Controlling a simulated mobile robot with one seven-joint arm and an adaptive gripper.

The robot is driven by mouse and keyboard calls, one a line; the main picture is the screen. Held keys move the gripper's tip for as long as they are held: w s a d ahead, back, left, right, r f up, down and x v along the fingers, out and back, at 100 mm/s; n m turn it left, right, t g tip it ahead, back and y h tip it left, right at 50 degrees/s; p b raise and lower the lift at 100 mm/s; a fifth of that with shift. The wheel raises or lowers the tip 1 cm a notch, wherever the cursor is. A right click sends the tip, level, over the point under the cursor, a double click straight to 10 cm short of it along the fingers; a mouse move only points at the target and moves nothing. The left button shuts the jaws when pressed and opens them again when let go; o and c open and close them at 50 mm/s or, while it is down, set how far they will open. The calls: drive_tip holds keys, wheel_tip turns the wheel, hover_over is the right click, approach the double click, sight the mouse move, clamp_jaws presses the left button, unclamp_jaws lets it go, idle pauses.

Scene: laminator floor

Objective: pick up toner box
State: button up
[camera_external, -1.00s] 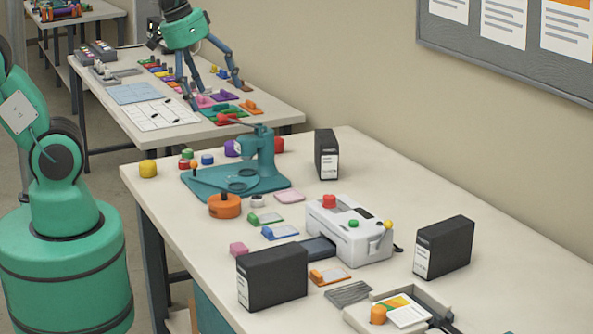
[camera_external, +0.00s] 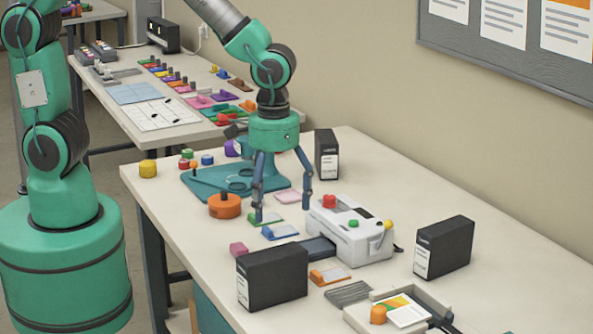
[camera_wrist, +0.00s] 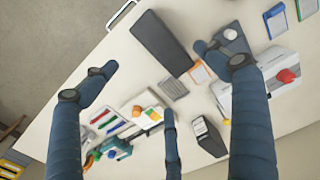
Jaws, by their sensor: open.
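Three black boxes with white labels stand upright on the near table: one at the back by the wall (camera_external: 326,152), one at the front left (camera_external: 275,278), one at the right (camera_external: 447,245). I cannot tell which is the toner box. The front-left box shows large at the top in the wrist view (camera_wrist: 162,42), and the right one lower down (camera_wrist: 211,138). My gripper (camera_external: 283,206) has its fingers spread, pointing down over the table between the teal press and the white laminator. It is empty. The fingers also show spread in the wrist view (camera_wrist: 158,76), apart from both boxes.
The white laminator (camera_external: 350,236) with a red button stands between the boxes. The teal press (camera_external: 205,183), an orange round knob (camera_external: 224,206) and coloured cards lie around my gripper. A grey tray (camera_external: 365,318) with papers is at the front.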

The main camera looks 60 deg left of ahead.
sight(276, 255)
idle(0.3)
drive_tip(key=shift+f+b, duration=0.6)
drive_tip(key=shift+f, duration=3.7)
drive_tip(key=shift+f, duration=0.1)
drive_tip(key=shift+f+b, duration=0.5)
drive_tip(key=shift+f, duration=2)
drive_tip(key=c, duration=2)
drive_tip(key=shift+r, duration=0.1)
drive_tip(key=shift+c, duration=0.2)
